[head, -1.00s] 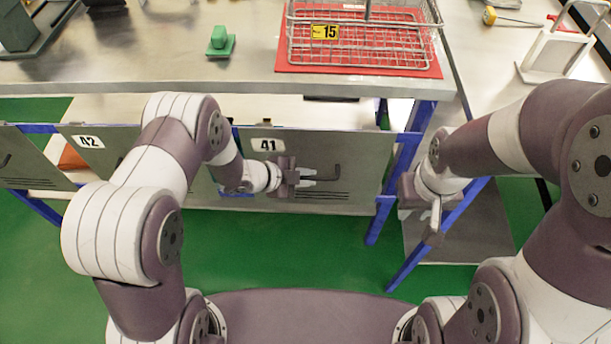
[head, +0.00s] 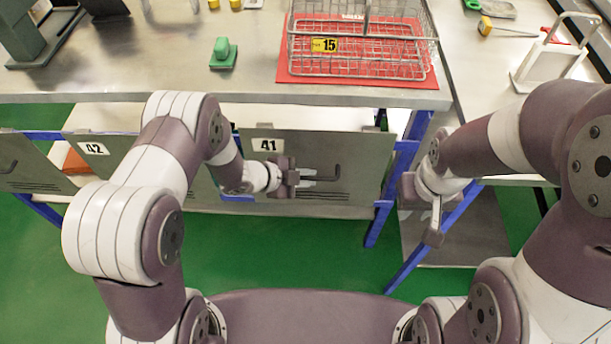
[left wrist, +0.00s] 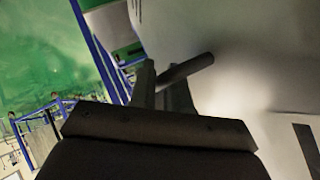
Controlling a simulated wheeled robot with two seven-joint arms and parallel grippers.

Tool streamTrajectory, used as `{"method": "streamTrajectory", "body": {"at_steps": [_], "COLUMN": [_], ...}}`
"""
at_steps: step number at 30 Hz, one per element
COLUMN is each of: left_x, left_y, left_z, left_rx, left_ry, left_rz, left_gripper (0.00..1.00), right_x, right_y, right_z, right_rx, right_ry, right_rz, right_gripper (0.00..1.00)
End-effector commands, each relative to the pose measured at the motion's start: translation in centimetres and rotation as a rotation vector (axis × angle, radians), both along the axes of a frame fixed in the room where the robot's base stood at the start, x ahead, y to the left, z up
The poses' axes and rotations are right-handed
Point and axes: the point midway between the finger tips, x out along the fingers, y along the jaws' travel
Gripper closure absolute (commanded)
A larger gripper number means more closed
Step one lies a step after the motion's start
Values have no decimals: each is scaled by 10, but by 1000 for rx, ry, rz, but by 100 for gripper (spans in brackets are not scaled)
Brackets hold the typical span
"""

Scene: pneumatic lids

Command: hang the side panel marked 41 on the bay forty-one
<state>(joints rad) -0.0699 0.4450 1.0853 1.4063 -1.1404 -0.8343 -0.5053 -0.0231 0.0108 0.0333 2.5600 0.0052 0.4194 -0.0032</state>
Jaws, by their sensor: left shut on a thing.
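The grey side panel marked 41 (head: 350,150) stands upright in front of the bench frame, in the bay beside the blue leg; its number plate (head: 268,145) is at the upper left. My left gripper (head: 315,178) is shut on the panel's dark handle (head: 336,172), and the handle bar (left wrist: 190,70) also shows between the fingers in the left wrist view. The panel's top edge lies just below the bench top; whether it is hooked on a rail cannot be told. My right gripper (head: 436,222) hangs empty right of the panel; its finger gap cannot be made out.
The panel marked 42 (head: 95,150) is at the left. On the steel bench top (head: 150,70) are a wire basket marked 15 (head: 360,45) on a red mat and a green block (head: 223,54). Blue legs (head: 400,175) stand close right of panel 41. Green floor is open below.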

Motion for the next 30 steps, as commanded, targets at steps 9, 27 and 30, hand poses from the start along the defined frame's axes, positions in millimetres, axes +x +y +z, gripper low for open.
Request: {"method": "streamTrajectory", "body": {"at_steps": [9,27,30], "left_x": [-22,-67,-75], "left_y": [0,0,0], "left_z": [2,2,2], "left_rx": [-2,-2,-2], "left_ry": [-1,0,0], "left_rz": [-1,-1,-1], "left_gripper": [100,100,100], "right_x": [0,0,0], "right_y": [0,0,0], "right_z": [8,19,21], "right_rx": [0,0,0], "right_ry": [0,0,0], "right_rz": [0,0,0], "right_gripper": [73,73,73]}}
